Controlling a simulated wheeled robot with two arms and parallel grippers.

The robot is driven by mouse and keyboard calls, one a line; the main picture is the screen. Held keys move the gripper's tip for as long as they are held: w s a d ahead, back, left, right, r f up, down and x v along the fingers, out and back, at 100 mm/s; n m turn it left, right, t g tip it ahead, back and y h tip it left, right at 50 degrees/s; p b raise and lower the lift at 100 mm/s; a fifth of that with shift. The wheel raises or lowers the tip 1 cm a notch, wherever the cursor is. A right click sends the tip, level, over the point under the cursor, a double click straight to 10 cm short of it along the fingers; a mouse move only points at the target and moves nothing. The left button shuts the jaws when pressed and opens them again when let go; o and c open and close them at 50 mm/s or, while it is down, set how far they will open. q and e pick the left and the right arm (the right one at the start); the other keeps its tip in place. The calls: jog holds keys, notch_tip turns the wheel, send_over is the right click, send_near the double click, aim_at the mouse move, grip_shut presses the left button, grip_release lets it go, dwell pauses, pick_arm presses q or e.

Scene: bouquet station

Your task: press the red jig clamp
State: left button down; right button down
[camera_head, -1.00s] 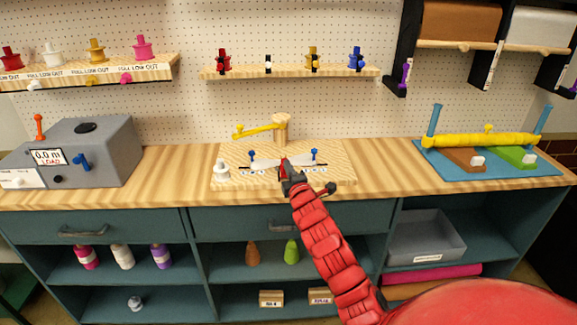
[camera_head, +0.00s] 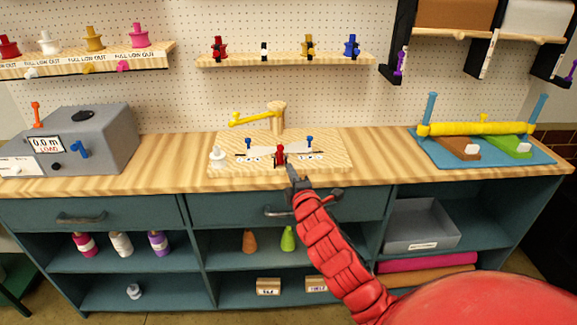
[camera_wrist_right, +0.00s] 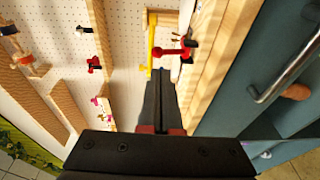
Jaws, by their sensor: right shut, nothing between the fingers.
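The red jig clamp (camera_head: 280,155) stands at the front middle of the wooden jig board (camera_head: 338,157) on the bench, and its red handle (camera_wrist_right: 187,47) also shows in the right wrist view. A pale sheet between two blue pegs lies just behind the clamp. My right gripper (camera_head: 291,171) is just in front of and slightly right of the clamp, near the bench's front edge. Its fingers (camera_wrist_right: 160,75) are together and empty in the wrist view, with the clamp beyond their tips. Contact between them does not show. My left gripper is out of view.
A wooden post with a yellow arm (camera_head: 256,117) stands behind the board. A white knob (camera_head: 217,157) stands at the board's left end. A grey machine (camera_head: 85,140) is at the left, and a blue mat with a yellow roller (camera_head: 478,128) at the right. A drawer handle sits below my gripper.

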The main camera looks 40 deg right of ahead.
jog(key=shift+v, duration=2.8)
